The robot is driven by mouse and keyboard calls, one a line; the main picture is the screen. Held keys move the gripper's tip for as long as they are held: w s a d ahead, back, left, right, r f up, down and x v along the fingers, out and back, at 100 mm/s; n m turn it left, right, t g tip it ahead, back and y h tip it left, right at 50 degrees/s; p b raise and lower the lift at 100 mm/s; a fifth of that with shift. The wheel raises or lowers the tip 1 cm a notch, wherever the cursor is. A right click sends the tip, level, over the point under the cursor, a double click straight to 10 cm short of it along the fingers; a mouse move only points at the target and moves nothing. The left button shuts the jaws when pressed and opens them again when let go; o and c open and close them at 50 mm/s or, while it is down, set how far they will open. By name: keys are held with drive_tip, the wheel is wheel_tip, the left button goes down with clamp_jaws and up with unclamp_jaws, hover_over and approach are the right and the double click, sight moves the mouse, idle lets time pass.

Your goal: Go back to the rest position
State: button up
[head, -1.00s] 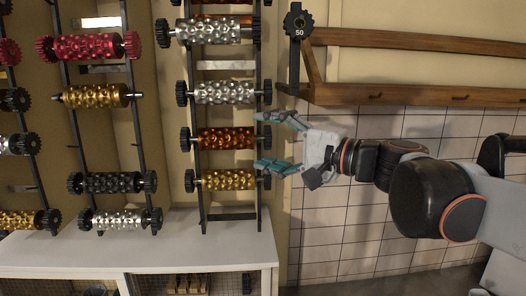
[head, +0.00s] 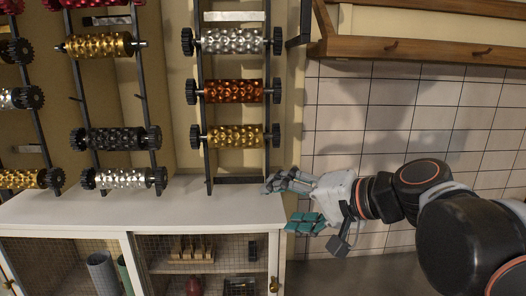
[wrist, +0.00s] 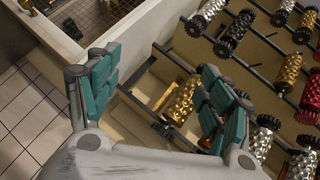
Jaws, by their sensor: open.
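My gripper (head: 297,205) is open and empty in the head view, with teal pads on its fingers. It is in front of the right end of the white cabinet top, below and to the right of the nearest roller rack. In the wrist view my gripper (wrist: 150,95) shows its two fingers spread wide. A gold roller (wrist: 181,100) appears between them, farther off and partly beside the right finger. The same rack in the head view holds a gold roller (head: 235,136), a copper roller (head: 232,91) and a silver roller (head: 233,41).
A white cabinet (head: 150,215) with mesh doors stands below the racks. More racks with a black roller (head: 115,139) and other rollers are at the left. A wooden shelf rail (head: 420,50) is on the tiled wall (head: 380,130) at the right.

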drive_tip(key=s+d+f+n+h+b, duration=0.1)
drive_tip(key=s+d+f+h+b, duration=0.1)
drive_tip(key=f, duration=0.6)
drive_tip(key=s+d+f+n+h+b, duration=0.1)
drive_tip(key=s+d+f+h+b, duration=0.1)
drive_tip(key=f+b, duration=0.3)
drive_tip(key=s+d+f+g+h+b, duration=0.1)
drive_tip(key=s+d+f+b, duration=0.2)
drive_tip(key=f, duration=0.9)
drive_tip(key=shift+s+d+n+h+b, duration=0.4)
drive_tip(key=shift+d, duration=0.05)
drive_tip(key=s+d+f+h+b, duration=0.1)
drive_tip(key=d+f+b, duration=0.1)
drive_tip(key=f, duration=0.1)
drive_tip(key=s+d+f+n+h+b, duration=0.1)
drive_tip(key=d+f+b, duration=0.1)
drive_tip(key=f, duration=0.2)
drive_tip(key=s+d+f+h+b, duration=0.2)
drive_tip(key=d+f, duration=0.1)
drive_tip(key=f, duration=0.1)
drive_tip(key=shift+s+d+n, duration=0.1)
drive_tip(key=shift+n, duration=0.3)
drive_tip(key=shift+c, duration=0.9)
drive_tip(key=shift+d+f, duration=0.15)
drive_tip(key=shift+c, duration=0.5)
